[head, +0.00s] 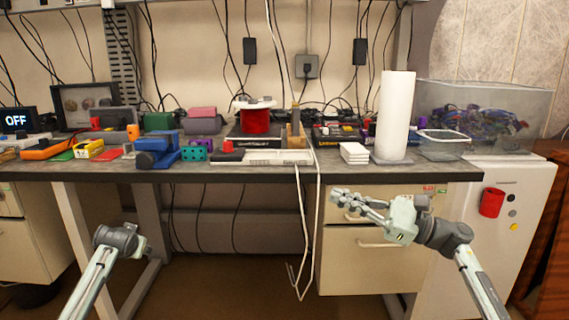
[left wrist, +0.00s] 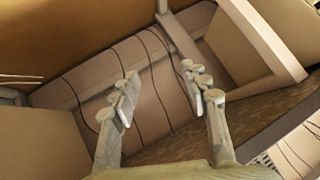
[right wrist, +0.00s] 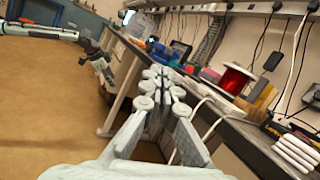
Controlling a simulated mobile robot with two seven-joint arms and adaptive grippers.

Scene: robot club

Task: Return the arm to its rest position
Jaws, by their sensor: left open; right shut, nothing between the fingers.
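My right gripper (head: 347,200) is in front of the drawer cabinet, just below the bench's front edge, pointing left in the head view. Its fingers are shut with nothing between them; they also show in the right wrist view (right wrist: 164,82). My left arm comes in at the lower left of the head view, where its gripper fingers cannot be made out. In the left wrist view my left gripper (left wrist: 160,95) is open and empty, with the space under the bench behind it.
The workbench (head: 300,173) spans the view, crowded with tools. A white paper roll (head: 397,115), stacked white blocks (head: 354,153) and a clear bin (head: 480,105) stand right. A red spool (head: 255,121) sits mid-bench. White cables (head: 300,240) hang over the edge. The floor in front is clear.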

